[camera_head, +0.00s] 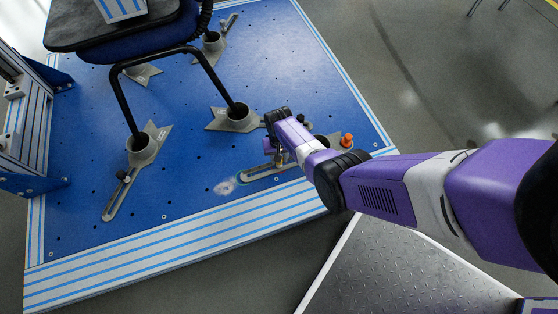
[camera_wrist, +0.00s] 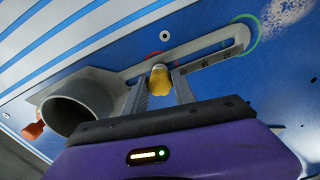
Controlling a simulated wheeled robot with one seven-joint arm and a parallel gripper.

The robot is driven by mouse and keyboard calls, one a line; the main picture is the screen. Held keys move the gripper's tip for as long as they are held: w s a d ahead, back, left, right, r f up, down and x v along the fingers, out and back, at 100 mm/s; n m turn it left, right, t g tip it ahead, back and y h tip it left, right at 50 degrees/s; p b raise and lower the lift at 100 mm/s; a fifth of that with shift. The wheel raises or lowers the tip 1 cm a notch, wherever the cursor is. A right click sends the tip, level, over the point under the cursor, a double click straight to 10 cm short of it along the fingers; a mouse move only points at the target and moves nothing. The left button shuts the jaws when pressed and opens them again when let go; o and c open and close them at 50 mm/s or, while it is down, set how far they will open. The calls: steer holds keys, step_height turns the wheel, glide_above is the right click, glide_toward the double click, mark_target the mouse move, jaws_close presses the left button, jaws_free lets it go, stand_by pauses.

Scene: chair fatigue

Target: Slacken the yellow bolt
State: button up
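The yellow bolt (camera_wrist: 159,80) stands in the slot of a grey slotted bracket (camera_wrist: 215,50) in the wrist view. My gripper (camera_wrist: 160,85) has one finger on each side of the bolt. The fingers look open, with the bolt's head between them; firm contact is not visible. In the head view my gripper (camera_head: 279,155) points down at the same bracket (camera_head: 262,173), on the front right of the blue plate. My arm hides much of the bracket there, and the bolt is not clear.
The bracket carries a grey cup (camera_wrist: 78,108) and an orange knob (camera_wrist: 33,131). A red ring (camera_wrist: 165,36) and a green ring (camera_wrist: 256,35) mark the plate. A chair frame (camera_head: 205,62) stands in other cups left of my arm. A metal tread plate (camera_head: 400,265) lies in front.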

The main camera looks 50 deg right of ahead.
steer(key=shift+n, duration=0.7)
steer(key=shift+n, duration=0.7)
steer(key=shift+n, duration=0.7)
steer(key=o, duration=0.7)
steer(key=shift+o, duration=0.2)
steer(key=shift+r, duration=0.15)
